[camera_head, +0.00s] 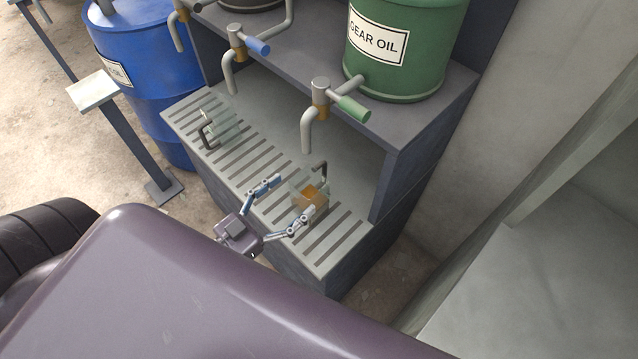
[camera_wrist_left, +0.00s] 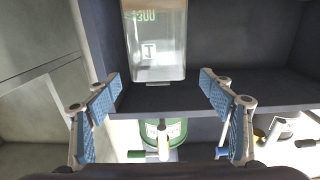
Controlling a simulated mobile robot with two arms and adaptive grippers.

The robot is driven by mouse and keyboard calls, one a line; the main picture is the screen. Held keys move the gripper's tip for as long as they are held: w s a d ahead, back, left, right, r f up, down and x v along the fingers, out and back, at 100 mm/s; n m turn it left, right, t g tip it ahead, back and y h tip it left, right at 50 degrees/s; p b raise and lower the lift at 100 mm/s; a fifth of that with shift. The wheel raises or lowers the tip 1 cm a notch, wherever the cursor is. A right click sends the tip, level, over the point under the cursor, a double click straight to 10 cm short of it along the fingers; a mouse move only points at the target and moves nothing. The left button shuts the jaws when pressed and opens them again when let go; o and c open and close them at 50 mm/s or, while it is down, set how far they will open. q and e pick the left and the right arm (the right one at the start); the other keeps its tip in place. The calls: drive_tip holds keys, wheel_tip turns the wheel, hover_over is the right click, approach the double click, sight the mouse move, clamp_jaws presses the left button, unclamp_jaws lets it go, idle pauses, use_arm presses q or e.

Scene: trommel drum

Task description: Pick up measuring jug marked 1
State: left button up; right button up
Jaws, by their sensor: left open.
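A clear measuring jug (camera_head: 297,186) with a dark handle stands on the slatted rack under the green barrel's tap. Something amber shows low in it. In the left wrist view, which looks upside down, the clear jug (camera_wrist_left: 157,50) bears a boxed mark that looks like a 1 and a "300" scale line. My left gripper (camera_head: 290,197) is open, with its fingertips close to this jug. In the wrist view the open fingers (camera_wrist_left: 159,78) lie to either side of the jug's rim end; contact cannot be told. My right gripper is not in view.
A second clear jug (camera_head: 226,127) stands farther left on the slatted rack (camera_head: 330,247). Taps with blue (camera_head: 257,46) and green (camera_head: 352,108) handles overhang the rack. The green gear oil barrel (camera_head: 410,60) sits on the shelf above. A blue barrel (camera_head: 150,60) stands left.

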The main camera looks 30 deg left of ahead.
sight(320, 173)
use_arm(q)
drive_tip(key=shift+w+d+r, duration=0.25)
drive_tip(key=shift+w+d, duration=0.15)
drive_tip(key=shift+w, duration=0.2)
drive_tip(key=p+x, duration=0.1)
drive_tip(key=x, duration=0.3)
drive_tip(key=shift+w+f, duration=0.15)
drive_tip(key=shift+w, duration=0.05)
drive_tip(key=shift+w+d+f, duration=0.1)
drive_tip(key=shift+w+d, duration=0.15)
drive_tip(key=shift+w, duration=0.3)
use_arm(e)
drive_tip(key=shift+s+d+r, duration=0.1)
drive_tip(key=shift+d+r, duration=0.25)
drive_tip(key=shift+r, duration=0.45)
use_arm(q)
drive_tip(key=shift+c, duration=0.2)
drive_tip(key=c, duration=0.8)
clamp_jaws()
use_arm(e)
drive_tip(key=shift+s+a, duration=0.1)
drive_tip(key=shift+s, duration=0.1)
